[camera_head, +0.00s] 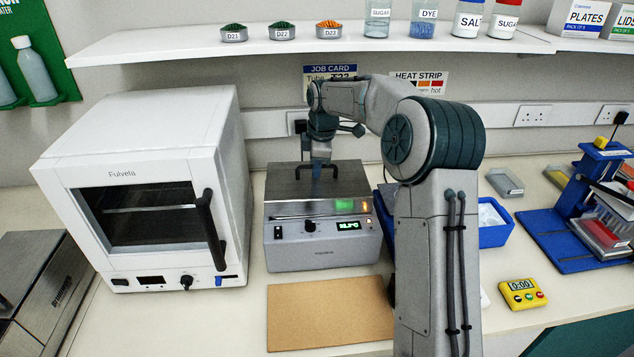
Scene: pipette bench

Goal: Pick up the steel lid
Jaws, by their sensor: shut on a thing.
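The steel lid (280,183) lies on top of a grey bath-like unit in the middle of the bench. It has a dark arched handle (301,172) on top. My gripper (317,172) points down at this handle and is shut on it. My gripper's fingers are small here and partly merge with the handle. The lid looks level and seated on the grey unit (290,257), which has a lit green display, a knob and a switch on its front.
A white oven (150,150) stands close on the left, its black handle facing the unit. A brown board (330,315) lies in front. A blue tray (494,236), yellow timer (523,294) and blue stand (560,235) are to the right. A shelf (180,42) with jars runs above.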

